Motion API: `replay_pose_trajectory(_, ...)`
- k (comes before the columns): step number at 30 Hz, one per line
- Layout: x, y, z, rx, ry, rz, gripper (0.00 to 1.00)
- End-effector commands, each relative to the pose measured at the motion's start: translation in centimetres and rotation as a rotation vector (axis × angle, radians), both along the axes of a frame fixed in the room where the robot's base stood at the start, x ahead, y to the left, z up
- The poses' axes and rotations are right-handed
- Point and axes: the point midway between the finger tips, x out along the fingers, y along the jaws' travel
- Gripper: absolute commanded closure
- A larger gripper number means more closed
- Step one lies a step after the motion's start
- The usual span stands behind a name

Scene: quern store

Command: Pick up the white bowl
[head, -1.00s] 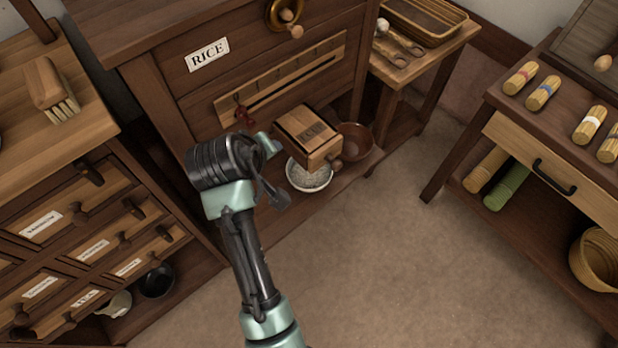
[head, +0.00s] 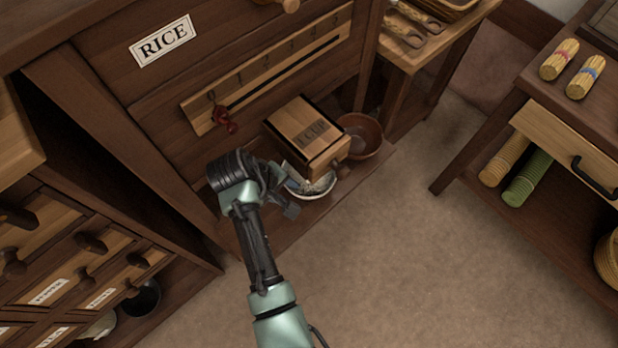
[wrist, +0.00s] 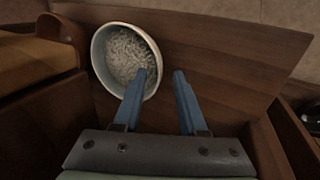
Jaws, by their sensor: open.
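The white bowl (head: 312,189) stands on the low wooden shelf under the rice chest, below a projecting wooden box. It holds pale grains that look like rice. In the wrist view the bowl (wrist: 97,62) shows almost whole, at upper left. My gripper (wrist: 165,73) is open, with its left finger overlapping the bowl's near right rim and its right finger outside the bowl over bare shelf. I cannot tell whether the left finger touches the bowl. In the head view my gripper (head: 291,194) is at the bowl's left side and hides part of it.
The wooden box (head: 303,131) juts out above the bowl. A brown bowl (head: 364,137) stands just behind it to the right. The shelf (wrist: 225,65) is bare on the right in the wrist view. A drawer cabinet (head: 60,255) stands left; the floor (head: 400,260) is clear.

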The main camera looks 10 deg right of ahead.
Motion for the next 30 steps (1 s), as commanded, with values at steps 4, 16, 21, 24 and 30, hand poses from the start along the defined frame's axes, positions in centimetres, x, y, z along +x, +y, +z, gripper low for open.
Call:
replay_pose_trajectory(4, 0.2, -0.2, -1.0, 0.0, 0.0, 0.0, 0.59)
replay_pose_trajectory(16, 1.6, -1.3, -5.4, 0.001, -0.001, 0.0, 0.59)
replay_pose_trajectory(21, 1.6, -1.4, -5.4, 0.001, -0.001, 0.0, 0.59)
replay_pose_trajectory(24, 1.6, -1.3, -5.4, 0.001, -0.001, 0.0, 0.63)
replay_pose_trajectory(30, 1.6, -1.3, -5.4, 0.001, -0.001, 0.0, 0.99)
